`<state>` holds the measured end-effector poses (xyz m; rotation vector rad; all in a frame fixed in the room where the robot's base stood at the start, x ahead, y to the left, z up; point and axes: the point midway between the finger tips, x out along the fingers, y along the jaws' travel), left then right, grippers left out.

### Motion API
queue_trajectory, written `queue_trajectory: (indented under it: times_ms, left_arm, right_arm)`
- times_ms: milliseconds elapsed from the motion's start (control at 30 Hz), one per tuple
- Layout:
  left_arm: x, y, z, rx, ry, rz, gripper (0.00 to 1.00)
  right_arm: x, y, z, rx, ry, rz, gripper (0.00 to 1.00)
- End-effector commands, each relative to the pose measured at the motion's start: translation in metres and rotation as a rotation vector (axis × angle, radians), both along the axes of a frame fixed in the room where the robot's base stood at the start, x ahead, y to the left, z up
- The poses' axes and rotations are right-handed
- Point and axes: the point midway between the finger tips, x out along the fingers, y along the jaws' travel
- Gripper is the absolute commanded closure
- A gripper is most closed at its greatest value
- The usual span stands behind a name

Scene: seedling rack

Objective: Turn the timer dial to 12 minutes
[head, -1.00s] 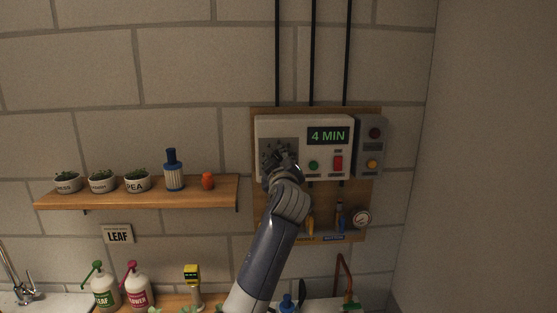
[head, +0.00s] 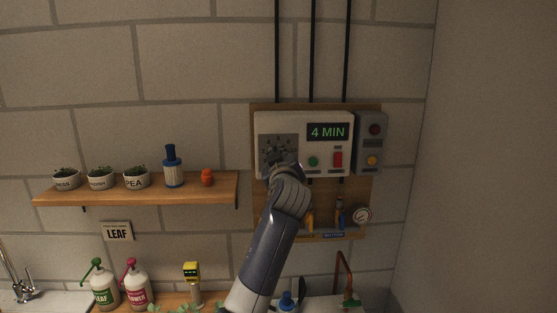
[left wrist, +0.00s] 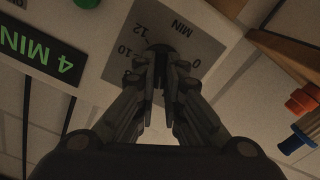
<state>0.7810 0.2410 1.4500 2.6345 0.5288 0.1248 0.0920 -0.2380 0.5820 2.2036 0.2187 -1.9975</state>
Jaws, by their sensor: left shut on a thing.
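The timer panel (head: 262,128) is a white box on a wooden board on the wall. Its display (head: 328,132) reads 4 MIN in green. The grey dial plate (head: 279,142) is at the panel's left; in the left wrist view the plate (left wrist: 198,45) shows MIN, 0, 10 and 12. My left gripper (left wrist: 160,58) is shut on the black dial knob (left wrist: 160,46), with its fingertips over the plate's middle. The fingers hide most of the knob, so its pointer cannot be read. My right gripper is not in view.
A green button (head: 313,161) and a red switch (head: 338,159) sit right of the dial. A grey box (head: 371,143) adjoins the panel. A wooden shelf (head: 140,194) with pots and bottles is at left. Tools and a gauge (head: 362,215) hang below.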

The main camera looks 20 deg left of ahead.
Motion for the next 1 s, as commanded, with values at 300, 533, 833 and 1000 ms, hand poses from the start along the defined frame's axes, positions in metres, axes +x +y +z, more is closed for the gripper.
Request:
queue_trajectory:
  times_ms: [300,533,833,1000]
  left_arm:
    - [0.0009,-0.0019,-0.0005,0.275,0.118,0.000,1.00]
    - [0.0013,-0.0026,-0.0001,0.478,0.203,0.000,1.00]
    - [0.0020,-0.0043,-0.0002,0.741,0.314,-0.001,1.00]
    - [0.0024,-0.0048,-0.0008,0.890,0.375,-0.001,1.00]
  right_arm:
    - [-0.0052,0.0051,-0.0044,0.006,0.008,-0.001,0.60]
    - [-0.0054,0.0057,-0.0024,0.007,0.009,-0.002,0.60]
    - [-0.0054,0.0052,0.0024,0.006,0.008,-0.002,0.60]
    - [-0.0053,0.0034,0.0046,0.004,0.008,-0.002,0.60]
